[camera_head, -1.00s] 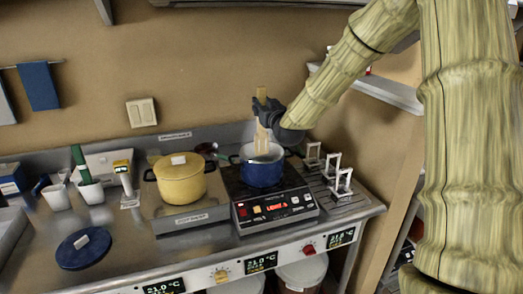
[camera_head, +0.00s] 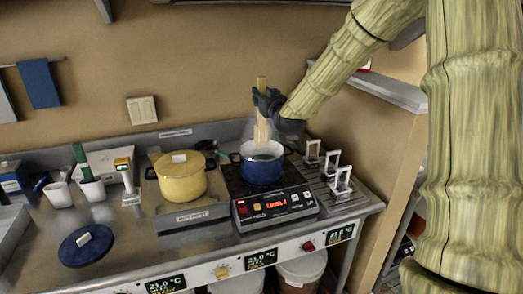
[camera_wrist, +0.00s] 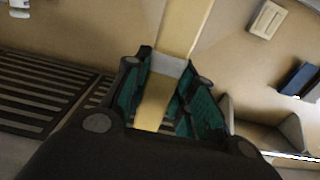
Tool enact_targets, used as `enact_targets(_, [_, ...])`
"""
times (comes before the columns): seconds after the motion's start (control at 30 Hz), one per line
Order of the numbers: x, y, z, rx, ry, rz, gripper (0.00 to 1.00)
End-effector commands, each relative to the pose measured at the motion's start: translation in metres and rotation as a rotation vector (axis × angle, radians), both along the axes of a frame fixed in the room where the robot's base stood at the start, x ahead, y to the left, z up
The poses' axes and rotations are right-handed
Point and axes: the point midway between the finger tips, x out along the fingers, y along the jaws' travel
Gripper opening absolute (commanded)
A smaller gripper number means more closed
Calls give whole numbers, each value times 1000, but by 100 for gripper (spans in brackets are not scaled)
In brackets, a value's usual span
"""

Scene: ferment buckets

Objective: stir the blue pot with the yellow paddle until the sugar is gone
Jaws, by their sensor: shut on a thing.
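The blue pot (camera_head: 262,172) stands upright on the black hot plate. Its inside looks greyish at the rim, and I cannot tell whether sugar lies in it. My gripper (camera_head: 264,104) is above the pot, shut on the pale yellow paddle (camera_head: 262,131). The paddle is nearly upright, its lower end at about the pot's far rim; I cannot tell whether it is inside or above the pot. In the wrist view the paddle (camera_wrist: 187,25) runs between the green-lined fingers of my gripper (camera_wrist: 165,92).
The hot plate (camera_head: 272,208) has a lit red display. A yellow pot (camera_head: 182,182) stands left of it. A rack with white frames (camera_head: 340,178) stands to the right. A blue round lid (camera_head: 86,246) lies at front left. White cups (camera_head: 93,190) stand farther back.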

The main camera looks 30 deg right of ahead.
Motion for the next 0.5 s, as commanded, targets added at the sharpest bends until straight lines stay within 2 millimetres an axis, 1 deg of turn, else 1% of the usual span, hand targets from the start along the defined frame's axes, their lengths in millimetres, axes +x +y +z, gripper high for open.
enact_targets(0.23, [0, 0, 6, 0, -1, 0, 2])
enact_targets(0.5, [0, 0, 26, 0, -2, 0, 2])
